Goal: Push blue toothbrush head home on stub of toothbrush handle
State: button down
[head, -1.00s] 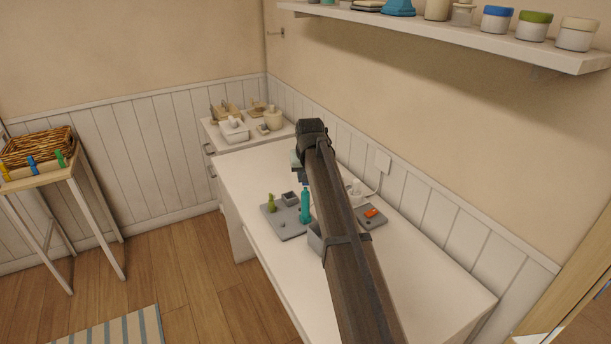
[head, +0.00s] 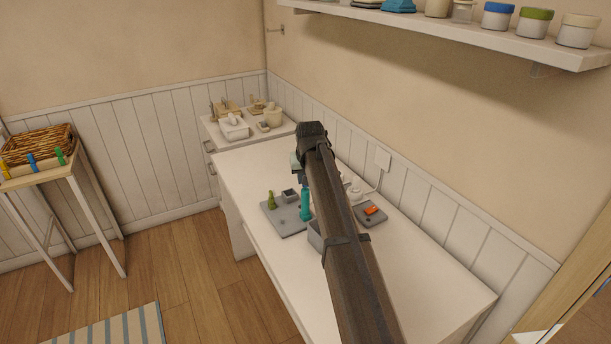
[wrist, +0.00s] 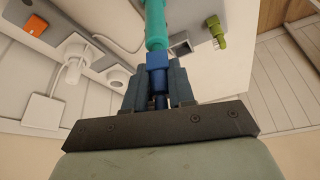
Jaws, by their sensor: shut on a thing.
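The teal toothbrush handle (head: 306,206) stands upright on a grey base plate (head: 287,229) on the white table. It also shows in the wrist view (wrist: 155,24). My gripper (wrist: 158,78) is shut on the blue toothbrush head (wrist: 157,68), with a finger on each side of it. In the wrist view the blue head is in line with the handle and its end meets the handle's end. The stub is not visible, and I cannot tell whether a small gap is left. In the head view my arm mostly hides the blue head.
A green piece (head: 271,199) and a small grey box (head: 290,195) are on the plate. A grey bin (head: 314,236) stands close to the handle, partly behind my arm. A grey tray with an orange item (head: 372,211) lies to the right. The table front is clear.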

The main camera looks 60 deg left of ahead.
jog(key=shift+f, duration=0.8)
jog(key=c, duration=0.9)
grip_release()
jog(key=shift+o, duration=0.2)
jog(key=v, duration=1.3)
jog(key=shift+r, duration=0.35)
jog(key=shift+d, duration=0.15)
